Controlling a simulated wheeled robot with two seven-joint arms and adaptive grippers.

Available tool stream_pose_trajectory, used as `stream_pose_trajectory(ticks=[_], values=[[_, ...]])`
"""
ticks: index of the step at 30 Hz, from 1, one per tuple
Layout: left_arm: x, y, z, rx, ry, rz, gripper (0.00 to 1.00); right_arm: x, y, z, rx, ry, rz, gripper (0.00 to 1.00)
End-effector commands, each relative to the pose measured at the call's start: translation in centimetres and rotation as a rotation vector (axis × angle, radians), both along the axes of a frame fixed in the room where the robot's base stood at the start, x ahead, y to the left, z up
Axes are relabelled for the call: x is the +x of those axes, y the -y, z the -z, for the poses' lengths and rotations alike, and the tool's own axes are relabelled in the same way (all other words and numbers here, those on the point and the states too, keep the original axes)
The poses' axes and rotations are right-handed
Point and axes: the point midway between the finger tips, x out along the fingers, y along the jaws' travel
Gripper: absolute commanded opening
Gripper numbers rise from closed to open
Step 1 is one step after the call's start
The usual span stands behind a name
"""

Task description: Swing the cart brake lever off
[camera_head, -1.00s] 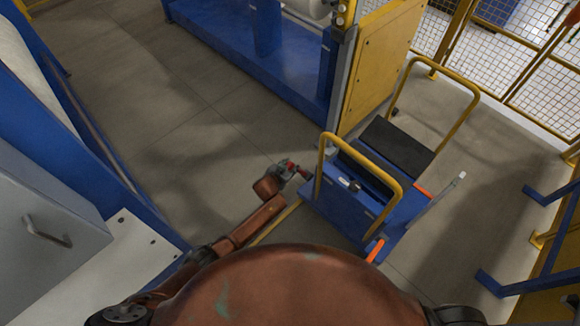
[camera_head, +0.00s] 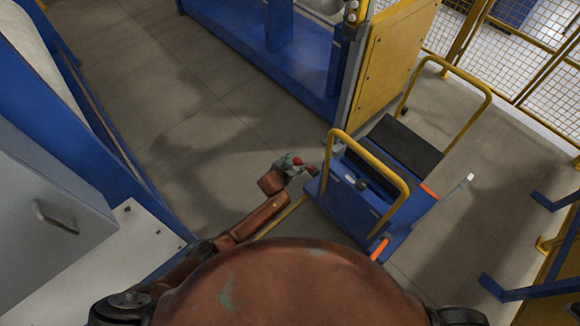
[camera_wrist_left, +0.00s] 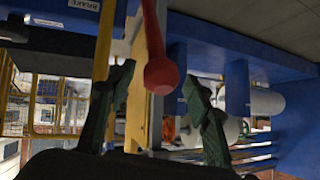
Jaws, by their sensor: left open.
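The blue cart (camera_head: 345,203) with yellow push bars stands right of the middle in the head view. Its brake lever, a red bar with a ball knob (camera_wrist_left: 161,75), hangs into the left wrist view from the top, beside a BRAKE label (camera_wrist_left: 84,4). My left gripper (camera_head: 296,163) is at the cart's left side in the head view. In the left wrist view its green fingers (camera_wrist_left: 160,85) are spread apart, with the knob seen between them. I cannot tell whether they touch it. My right gripper is out of view.
A blue machine frame (camera_head: 225,40) and a yellow panel (camera_head: 397,65) stand behind the cart. A grey cabinet (camera_head: 40,185) is at the left. Blue brackets (camera_head: 530,285) are at the right. Open floor (camera_head: 190,130) lies left of the cart.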

Motion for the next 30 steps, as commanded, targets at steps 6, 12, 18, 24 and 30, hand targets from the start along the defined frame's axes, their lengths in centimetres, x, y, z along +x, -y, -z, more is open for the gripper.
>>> stream_pose_trajectory(ticks=[6, 12, 18, 24, 30], values=[[-2.3, -1.2, -1.8, -0.001, -0.001, 0.000, 0.47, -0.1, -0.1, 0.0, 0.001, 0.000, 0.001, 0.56], [-4.7, -2.4, -3.8, -0.001, 0.000, 0.002, 0.47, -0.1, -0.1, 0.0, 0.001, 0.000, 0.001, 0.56], [-6.6, -3.4, -5.5, -0.002, 0.000, 0.000, 0.47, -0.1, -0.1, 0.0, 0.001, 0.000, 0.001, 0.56], [-7.5, -3.8, -6.2, 0.000, 0.000, 0.001, 0.47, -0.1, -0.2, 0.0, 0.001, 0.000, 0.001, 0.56], [-7.6, -3.9, -6.3, 0.001, -0.001, 0.001, 0.47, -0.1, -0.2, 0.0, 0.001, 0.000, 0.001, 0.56]])
